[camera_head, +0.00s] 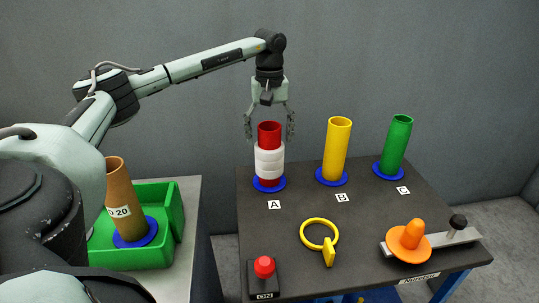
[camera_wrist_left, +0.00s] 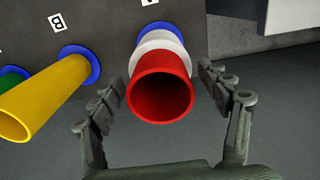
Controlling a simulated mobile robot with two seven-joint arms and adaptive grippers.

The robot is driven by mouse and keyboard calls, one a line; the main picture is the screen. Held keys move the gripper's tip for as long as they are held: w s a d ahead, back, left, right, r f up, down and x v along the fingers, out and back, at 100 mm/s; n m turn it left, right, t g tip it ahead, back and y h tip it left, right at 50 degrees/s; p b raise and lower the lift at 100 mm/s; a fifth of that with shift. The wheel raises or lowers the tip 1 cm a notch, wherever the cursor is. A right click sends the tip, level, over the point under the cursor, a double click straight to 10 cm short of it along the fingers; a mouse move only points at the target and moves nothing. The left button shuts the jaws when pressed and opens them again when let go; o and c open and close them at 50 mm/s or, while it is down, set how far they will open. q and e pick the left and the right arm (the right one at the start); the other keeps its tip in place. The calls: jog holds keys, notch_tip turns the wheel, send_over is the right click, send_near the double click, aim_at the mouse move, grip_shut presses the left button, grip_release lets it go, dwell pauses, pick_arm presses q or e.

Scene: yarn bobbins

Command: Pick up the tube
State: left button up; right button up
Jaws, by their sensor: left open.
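A red tube (camera_head: 269,133) wrapped with white yarn (camera_head: 269,162) stands upright on a blue base at label A. My left gripper (camera_head: 269,124) is open and points down above it, its fingers on either side of the tube's top. In the left wrist view the red tube (camera_wrist_left: 160,88) lies between the open fingers, with a gap on both sides. A yellow tube (camera_head: 337,148) stands at B and a green tube (camera_head: 396,146) at C. A brown tube (camera_head: 120,190) leans in a green bin. My right gripper is not in view.
The green bin (camera_head: 176,212) stands on a light table at left. On the dark table (camera_head: 350,212) are a red button (camera_head: 264,267), a yellow ring with a handle (camera_head: 319,235) and an orange cone (camera_head: 410,240) by a metal bar.

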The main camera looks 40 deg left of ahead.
pick_arm(q)
jog(key=shift+f, duration=0.55)
jog(key=c, duration=1.4)
jog(key=shift+o, duration=0.2)
notch_tip(320, 180, up, 10)
